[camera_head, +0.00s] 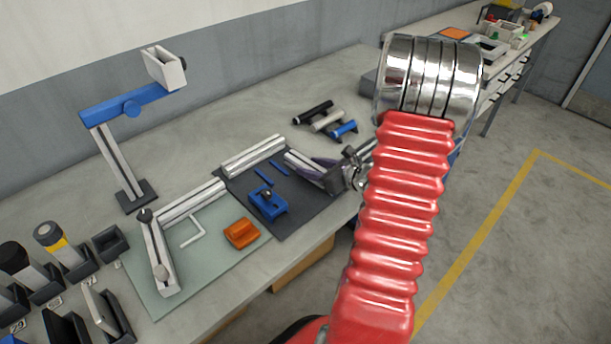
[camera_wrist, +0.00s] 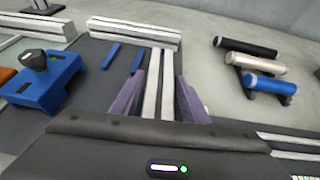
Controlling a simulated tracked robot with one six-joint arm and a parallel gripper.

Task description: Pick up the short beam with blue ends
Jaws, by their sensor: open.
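A short pale grooved metal beam (camera_wrist: 160,65) lies on the dark mat between my gripper's purple fingers. Its far end meets or nearly meets a longer beam (camera_wrist: 135,31) lying crosswise. In the head view the short beam (camera_head: 299,160) shows just left of my gripper (camera_head: 317,173). My gripper also fills the lower wrist view (camera_wrist: 160,77). It is open, with one finger along each side of the beam and nothing clearly gripped.
A blue clamp block (camera_wrist: 45,80) and two blue strips (camera_wrist: 111,56) lie left on the dark mat (camera_head: 298,219). Black, white and blue rollers (camera_wrist: 271,84) rest at right. An orange block (camera_head: 241,233) lies nearer the front. A blue-armed stand (camera_head: 119,170) rises at far left.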

